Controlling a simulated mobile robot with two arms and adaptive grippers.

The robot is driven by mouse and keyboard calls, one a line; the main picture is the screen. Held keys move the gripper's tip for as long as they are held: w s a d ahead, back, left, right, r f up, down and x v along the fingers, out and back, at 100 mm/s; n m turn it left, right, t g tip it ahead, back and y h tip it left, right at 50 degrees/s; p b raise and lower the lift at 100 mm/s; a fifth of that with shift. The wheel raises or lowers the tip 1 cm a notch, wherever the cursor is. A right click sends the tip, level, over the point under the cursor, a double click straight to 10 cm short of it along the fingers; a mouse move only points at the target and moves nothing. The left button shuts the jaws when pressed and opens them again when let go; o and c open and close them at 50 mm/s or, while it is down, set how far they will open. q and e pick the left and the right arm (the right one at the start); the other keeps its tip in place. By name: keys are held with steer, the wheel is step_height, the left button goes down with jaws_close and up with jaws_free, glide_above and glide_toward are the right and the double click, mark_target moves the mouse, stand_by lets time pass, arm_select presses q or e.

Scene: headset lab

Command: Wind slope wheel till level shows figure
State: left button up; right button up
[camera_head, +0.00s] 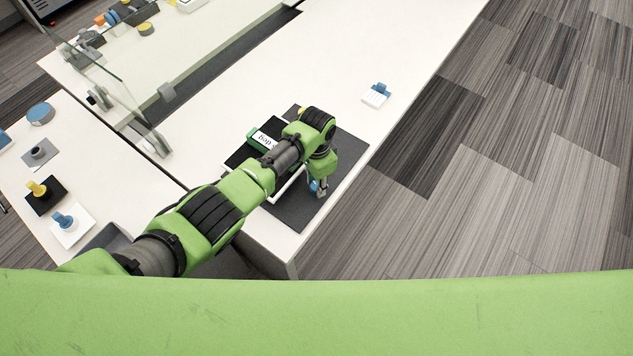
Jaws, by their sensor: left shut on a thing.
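My left arm reaches across the white table from the lower left. My left gripper (321,190) points down over the dark mat and is shut on a small blue part (314,185), which may be the slope wheel; the fingers hide most of it. Beside it, partly under my arm, is a device with a black panel (243,157), a white edge and a green block (256,134). The block has a white label (264,141) whose text I cannot read surely. I cannot make out the level or its figure. My right gripper is not in view.
The dark mat (349,152) lies near the table's right edge. A white block with a blue top (376,94) stands farther back. A glass screen (122,95) is at upper left. Yellow (38,189) and blue (64,220) knobs stand on the left table. Bare tabletop lies behind the mat.

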mark_target(316, 185)
arm_select(q)
steer(key=shift+w+r, duration=0.1)
steer(key=o, duration=1.1)
step_height(316, 185, up, 12)
stand_by(0.4)
